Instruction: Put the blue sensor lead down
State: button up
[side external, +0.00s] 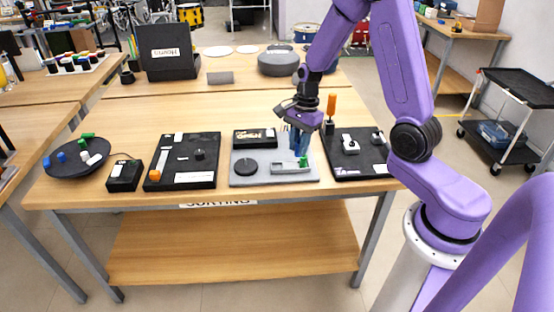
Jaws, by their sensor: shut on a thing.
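My gripper (299,152) points down above the right part of the grey pad (262,179). It is shut on a small blue piece, the blue sensor lead, which I can barely tell apart from the bluish fingers at this size. A green piece (304,161) sits at a light grey block (287,168) on the pad, just below and right of the fingertips. I cannot tell whether the held lead touches anything. Other blue pieces (61,157) lie in the dark round dish (70,173) at the far left, with green and white ones.
The grey pad also carries a black knob (246,168) and a black box (255,138). Black panels stand left (183,175) and right (357,166) of it. An orange-handled tool (331,106) stands upright close to my gripper.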

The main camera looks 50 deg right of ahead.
jog(key=w+f, duration=0.2)
jog(key=w+d+f, duration=0.1)
jog(key=w+f, duration=0.1)
jog(key=w, duration=0.1)
jog(key=w+f, duration=0.2)
jog(key=w, duration=0.1)
jog(key=shift+d+f, duration=0.15)
jog(key=shift+f, duration=0.15)
jog(key=shift+w+f, duration=0.55)
jog(key=shift+f, duration=0.05)
jog(key=shift+w+f, duration=0.1)
jog(key=shift+f, duration=1.45)
jog(key=shift+f, duration=0.15)
jog(key=o, duration=0.9)
